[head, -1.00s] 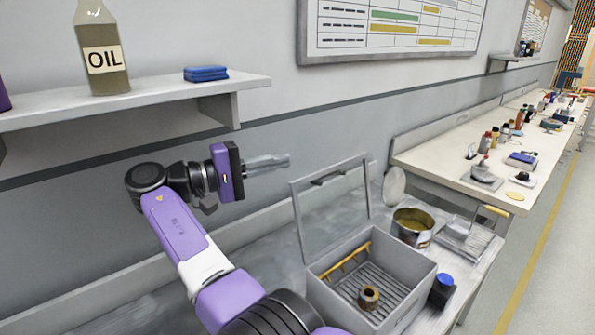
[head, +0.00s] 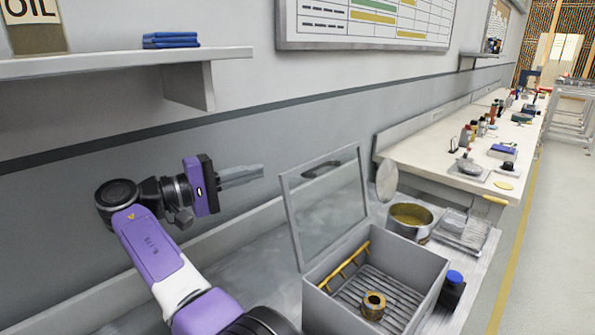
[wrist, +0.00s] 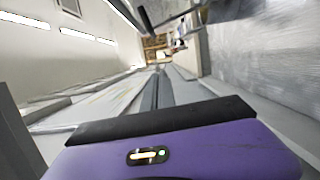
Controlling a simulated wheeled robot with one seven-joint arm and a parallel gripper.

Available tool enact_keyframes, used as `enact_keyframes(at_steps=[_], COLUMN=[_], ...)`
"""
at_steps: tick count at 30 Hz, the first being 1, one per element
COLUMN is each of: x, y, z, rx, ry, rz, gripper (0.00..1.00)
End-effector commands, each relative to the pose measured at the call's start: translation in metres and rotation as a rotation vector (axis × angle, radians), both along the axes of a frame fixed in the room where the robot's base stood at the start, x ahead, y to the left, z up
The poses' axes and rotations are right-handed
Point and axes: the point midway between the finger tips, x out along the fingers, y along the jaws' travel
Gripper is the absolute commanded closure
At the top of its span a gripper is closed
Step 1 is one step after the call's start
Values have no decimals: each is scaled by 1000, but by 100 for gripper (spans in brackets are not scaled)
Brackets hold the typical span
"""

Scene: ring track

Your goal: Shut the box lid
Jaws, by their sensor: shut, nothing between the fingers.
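In the head view the grey box (head: 425,268) stands on the near bench with its framed lid (head: 328,205) raised upright at the back left. The lid has a see-through panel and a dark handle (head: 328,166) near its top edge. A brass-coloured ring part (head: 373,305) and a yellow rod (head: 345,265) are inside the box on a ribbed floor. My gripper (head: 255,173) is shut and empty. It is left of the lid, at about the height of the lid's top, and apart from it. The wrist view does not clearly show the lid.
A shelf (head: 120,62) with blue cloths (head: 170,40) is above my arm. The bench left of the box looks clear.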

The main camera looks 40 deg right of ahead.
Motion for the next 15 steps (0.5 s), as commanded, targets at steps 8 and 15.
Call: enact_keyframes(at_steps=[8,15], x=[-12,-26], y=[-52,-85], z=[1,2], rx=[0,-1], ry=[-1,-1], rz=[-4,0], gripper=[100,100])
